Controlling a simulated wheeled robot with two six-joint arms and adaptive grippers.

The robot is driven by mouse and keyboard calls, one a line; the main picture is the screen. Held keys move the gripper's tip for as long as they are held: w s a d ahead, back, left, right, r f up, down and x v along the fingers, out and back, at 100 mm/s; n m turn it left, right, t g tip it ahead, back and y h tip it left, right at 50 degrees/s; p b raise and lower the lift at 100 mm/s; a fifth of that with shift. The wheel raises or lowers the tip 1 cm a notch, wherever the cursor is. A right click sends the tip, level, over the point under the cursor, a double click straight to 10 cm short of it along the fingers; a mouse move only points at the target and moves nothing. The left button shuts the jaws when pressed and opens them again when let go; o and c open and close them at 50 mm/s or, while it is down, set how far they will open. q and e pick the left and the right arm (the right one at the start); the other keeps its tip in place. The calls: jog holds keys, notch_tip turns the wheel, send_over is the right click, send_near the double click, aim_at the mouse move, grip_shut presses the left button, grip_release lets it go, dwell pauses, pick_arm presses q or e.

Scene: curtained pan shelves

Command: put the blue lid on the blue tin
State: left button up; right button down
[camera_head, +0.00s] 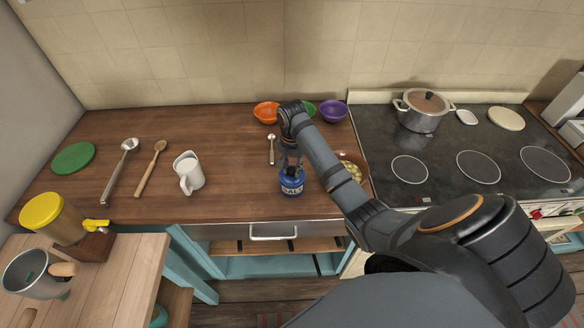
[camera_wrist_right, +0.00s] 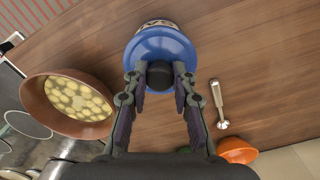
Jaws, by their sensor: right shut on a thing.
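The blue tin (camera_head: 292,188), with a pale lettered label, stands upright on the wooden counter near its front edge. The blue lid (camera_wrist_right: 158,47) with a black knob is over the tin's top; I cannot tell whether it sits fully flush. My right gripper (camera_head: 291,163) points down above the tin. In the right wrist view its fingers (camera_wrist_right: 160,78) are shut on the lid's black knob. The tin (camera_wrist_right: 158,25) shows just beyond the lid there. My left gripper is not in view.
A brown pan of yellowish pieces (camera_wrist_right: 68,104) stands right of the tin in the head view, partly behind my arm. A white jug (camera_head: 188,173) stands to the left. A small spoon (camera_head: 271,149) and an orange bowl (camera_head: 266,112) lie behind.

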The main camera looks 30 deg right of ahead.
jog(key=shift+f, duration=0.15)
jog(key=shift+f, duration=0.55)
jog(key=c, duration=1)
grip_release()
jog(key=shift+r, duration=0.1)
